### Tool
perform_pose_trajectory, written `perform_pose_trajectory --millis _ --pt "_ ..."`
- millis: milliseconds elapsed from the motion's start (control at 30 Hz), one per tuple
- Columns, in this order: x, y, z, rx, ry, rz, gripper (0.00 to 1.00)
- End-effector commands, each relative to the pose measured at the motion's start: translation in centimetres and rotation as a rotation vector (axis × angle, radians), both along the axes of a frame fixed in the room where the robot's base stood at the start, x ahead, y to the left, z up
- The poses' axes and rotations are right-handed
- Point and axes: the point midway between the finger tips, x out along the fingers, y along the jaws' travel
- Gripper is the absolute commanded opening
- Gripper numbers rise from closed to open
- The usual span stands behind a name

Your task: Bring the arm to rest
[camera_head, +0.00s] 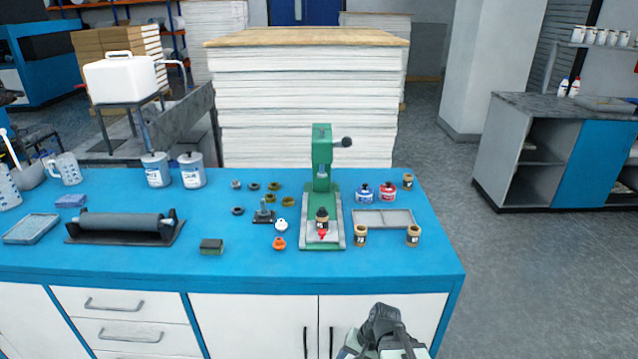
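Part of my arm, with what looks like my gripper (388,330), shows at the bottom edge, right of centre. It is in front of the white cabinet doors and below the blue tabletop (120,262). It appears apart from everything on the table. Its fingers cannot be made out, so I cannot tell if it is open or shut. A green press (322,160) with a black-knobbed lever stands upright on the table.
A grey roller (120,226) lies on a dark base at left. Brown jars (360,236), a shallow tray (383,218), blue and red bottles (387,190) and small rings stand around the press. Tall stacked sheets (305,100) rise behind. Open floor (540,285) lies to the right.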

Motion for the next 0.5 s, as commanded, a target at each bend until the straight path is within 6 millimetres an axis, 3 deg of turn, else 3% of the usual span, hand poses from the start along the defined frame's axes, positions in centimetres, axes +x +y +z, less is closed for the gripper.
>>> perform_pose_trajectory --millis 200,500 --pt "-4.5 -1.6 -5.8 -0.071 0.095 0.058 0.52" --pt "-11.4 -3.9 -12.5 -0.154 0.222 0.157 0.52"
